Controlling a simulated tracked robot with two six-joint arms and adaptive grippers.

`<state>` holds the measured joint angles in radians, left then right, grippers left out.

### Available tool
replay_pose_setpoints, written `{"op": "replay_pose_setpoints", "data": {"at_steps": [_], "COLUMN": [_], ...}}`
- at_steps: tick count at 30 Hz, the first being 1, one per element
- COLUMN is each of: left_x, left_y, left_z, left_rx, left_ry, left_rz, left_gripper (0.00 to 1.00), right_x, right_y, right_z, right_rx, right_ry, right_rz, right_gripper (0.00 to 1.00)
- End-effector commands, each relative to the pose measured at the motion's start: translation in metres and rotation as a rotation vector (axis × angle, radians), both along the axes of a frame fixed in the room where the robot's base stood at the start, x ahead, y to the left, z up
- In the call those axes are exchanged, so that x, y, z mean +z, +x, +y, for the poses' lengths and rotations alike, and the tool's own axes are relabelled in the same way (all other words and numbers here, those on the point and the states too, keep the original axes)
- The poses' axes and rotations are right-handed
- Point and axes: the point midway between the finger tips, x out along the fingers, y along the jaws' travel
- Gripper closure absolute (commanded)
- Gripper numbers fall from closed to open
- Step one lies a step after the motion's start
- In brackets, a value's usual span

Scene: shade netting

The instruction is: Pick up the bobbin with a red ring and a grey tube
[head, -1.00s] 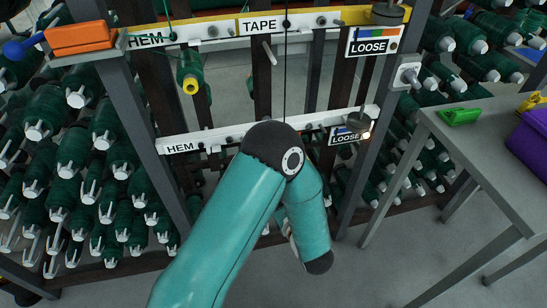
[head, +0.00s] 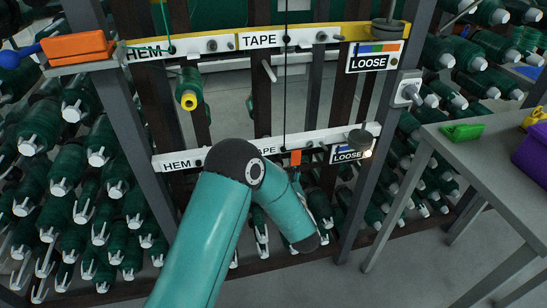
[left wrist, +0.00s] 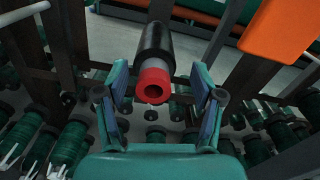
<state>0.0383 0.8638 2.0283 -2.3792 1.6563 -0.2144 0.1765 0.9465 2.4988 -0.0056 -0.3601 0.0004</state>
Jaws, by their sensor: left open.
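The bobbin with a red ring (left wrist: 153,86) shows in the left wrist view, its ringed end facing the camera. Behind the ring is a short grey part, then a dark body. My left gripper (left wrist: 160,103) is open, with one finger on each side of the red end. I cannot tell whether either finger touches it. In the head view my left arm covers the gripper, and I cannot make out this bobbin. My right gripper is in neither view.
Another green bobbin with a yellow ring (head: 188,98) hangs below the upper HEM label. White labelled bars (head: 222,155) cross the rack. An orange piece (left wrist: 282,32) is close at the upper right in the wrist view. A grey table (head: 480,165) stands at right.

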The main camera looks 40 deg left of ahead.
Motion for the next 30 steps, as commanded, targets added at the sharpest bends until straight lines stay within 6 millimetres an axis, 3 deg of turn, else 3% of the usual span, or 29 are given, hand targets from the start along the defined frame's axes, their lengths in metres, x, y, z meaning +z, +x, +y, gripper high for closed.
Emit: {"op": "replay_pose_setpoints", "data": {"at_steps": [10,20,30], "left_x": [0.001,0.001,0.001], "left_y": [0.025,0.03,0.03], "left_z": [0.035,0.041,0.041], "left_rx": [0.003,0.001,0.001], "left_ry": [0.0,0.001,0.0], "left_rz": [-0.002,0.001,0.0], "left_gripper": [0.32,0.32,0.87], "right_x": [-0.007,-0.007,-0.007], "right_y": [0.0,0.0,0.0], "right_z": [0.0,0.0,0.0], "right_rx": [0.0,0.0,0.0], "right_ry": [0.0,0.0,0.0], "right_rz": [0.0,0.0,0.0], "right_gripper": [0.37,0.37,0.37]}}
